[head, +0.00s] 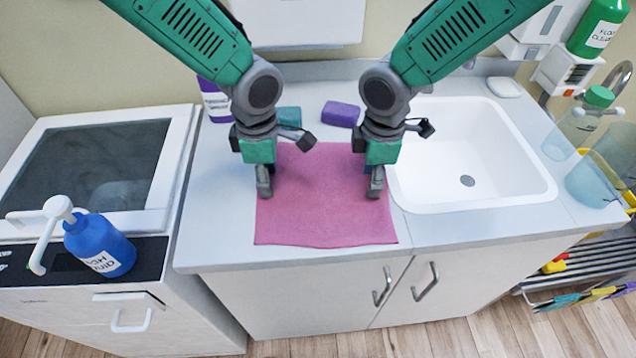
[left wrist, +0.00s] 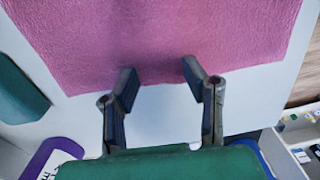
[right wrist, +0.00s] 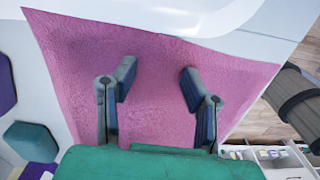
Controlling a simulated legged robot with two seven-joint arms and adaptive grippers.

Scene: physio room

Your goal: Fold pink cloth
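The pink cloth (head: 322,215) lies flat and spread out on the white counter, left of the sink. My left gripper (head: 264,190) is over the cloth's left edge. In the left wrist view its two fingers (left wrist: 160,75) are apart, with the edge of the cloth (left wrist: 170,35) near the fingertips and nothing held. My right gripper (head: 376,188) is over the cloth's right side. In the right wrist view its fingers (right wrist: 157,76) are apart above the cloth (right wrist: 85,50) and empty. My grippers and wrists hide parts of the cloth's far side.
A purple block (head: 341,114) and a teal block (head: 289,116) lie behind the cloth. A purple-and-white bottle (head: 216,102) stands at the back left. The white sink (head: 490,185) is to the right. A blue pump bottle (head: 98,247) stands on the left unit.

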